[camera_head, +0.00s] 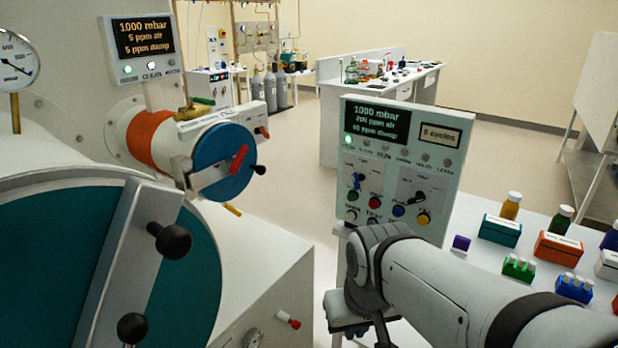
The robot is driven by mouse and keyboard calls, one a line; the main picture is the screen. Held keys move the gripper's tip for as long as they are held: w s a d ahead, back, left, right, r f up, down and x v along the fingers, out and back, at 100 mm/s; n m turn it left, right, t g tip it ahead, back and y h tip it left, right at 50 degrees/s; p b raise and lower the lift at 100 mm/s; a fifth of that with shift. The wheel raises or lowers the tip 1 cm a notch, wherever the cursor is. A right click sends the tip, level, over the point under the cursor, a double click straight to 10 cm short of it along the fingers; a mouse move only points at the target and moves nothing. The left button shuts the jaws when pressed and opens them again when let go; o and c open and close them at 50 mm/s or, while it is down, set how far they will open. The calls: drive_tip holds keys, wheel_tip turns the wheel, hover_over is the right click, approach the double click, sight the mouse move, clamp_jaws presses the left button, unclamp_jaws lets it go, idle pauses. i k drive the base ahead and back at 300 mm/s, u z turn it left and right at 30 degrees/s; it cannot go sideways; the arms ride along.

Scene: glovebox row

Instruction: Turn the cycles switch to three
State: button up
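A white control panel (376,150) stands upright right of the middle. Its dark screen (376,121) reads 1000 mbar, with two ppm lines below. A small display (440,136) appears to read 0 cycles. Below are two switches, a left one with a blue and dark handle (357,182) and a right one with a black handle (415,198). Their labels are too small to read, so I cannot tell which is the cycles switch or its exact setting.
Coloured push buttons, including a red one (375,202), line the panel's lower part. A glovebox with a large teal door (60,270) and a small blue port (222,160) fills the left. A white table (482,205) with bottles and racks stands right. Floor between is open.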

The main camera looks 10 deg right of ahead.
sight(354, 176)
drive_tip(key=u, duration=2.5)
drive_tip(key=k, duration=1)
drive_tip(key=z, duration=1.15)
drive_tip(key=i, duration=1)
drive_tip(key=z, duration=0.05)
